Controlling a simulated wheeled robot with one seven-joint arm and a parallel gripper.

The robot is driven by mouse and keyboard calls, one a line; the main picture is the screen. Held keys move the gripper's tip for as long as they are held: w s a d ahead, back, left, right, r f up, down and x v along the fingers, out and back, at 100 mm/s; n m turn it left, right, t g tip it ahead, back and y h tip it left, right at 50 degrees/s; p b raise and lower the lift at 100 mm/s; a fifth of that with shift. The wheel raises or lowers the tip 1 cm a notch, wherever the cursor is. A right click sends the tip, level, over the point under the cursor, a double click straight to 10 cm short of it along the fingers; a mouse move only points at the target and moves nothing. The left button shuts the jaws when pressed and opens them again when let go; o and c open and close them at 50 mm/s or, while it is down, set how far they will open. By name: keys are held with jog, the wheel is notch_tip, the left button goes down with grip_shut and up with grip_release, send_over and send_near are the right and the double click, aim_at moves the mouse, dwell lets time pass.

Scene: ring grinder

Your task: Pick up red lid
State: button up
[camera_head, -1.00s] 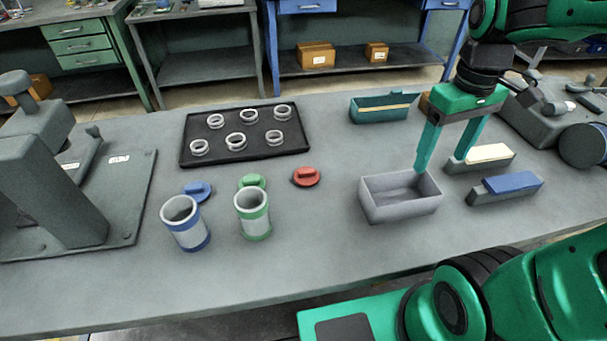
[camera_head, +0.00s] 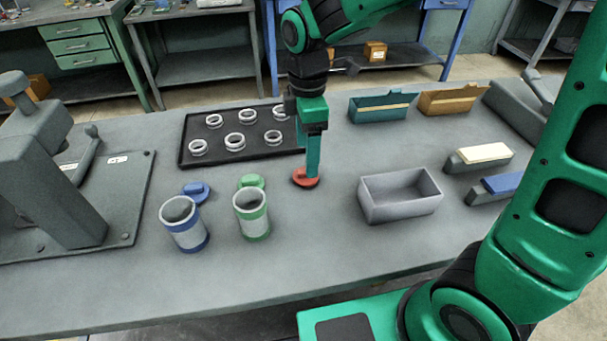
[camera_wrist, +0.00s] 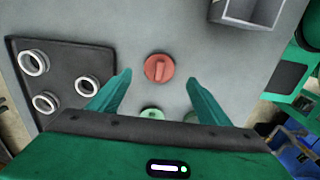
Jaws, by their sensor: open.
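The red lid (camera_head: 305,178) is a round disc with a raised bar handle, lying on the grey table right of the green lid. In the wrist view the red lid (camera_wrist: 159,68) is seen from above, a little beyond the fingertips and between their lines. My gripper (camera_head: 309,165) is open and empty, pointing down over the lid; one finger hides part of the lid in the head view. In the wrist view my gripper (camera_wrist: 160,75) shows both fingers spread on either side, apart from the lid.
A black tray (camera_head: 190,150) with several metal rings is behind left. The blue lid (camera_head: 197,191), green lid (camera_head: 251,181), blue-banded cup (camera_head: 184,226) and green-banded cup (camera_head: 252,216) stand left. A grey bin (camera_head: 402,205) is right. Table front of the lid is clear.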

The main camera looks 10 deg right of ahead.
jog(key=shift+w+f, duration=0.1)
jog(key=shift+f, duration=2.8)
jog(key=shift+c, duration=0.3)
jog(key=c, duration=1.1)
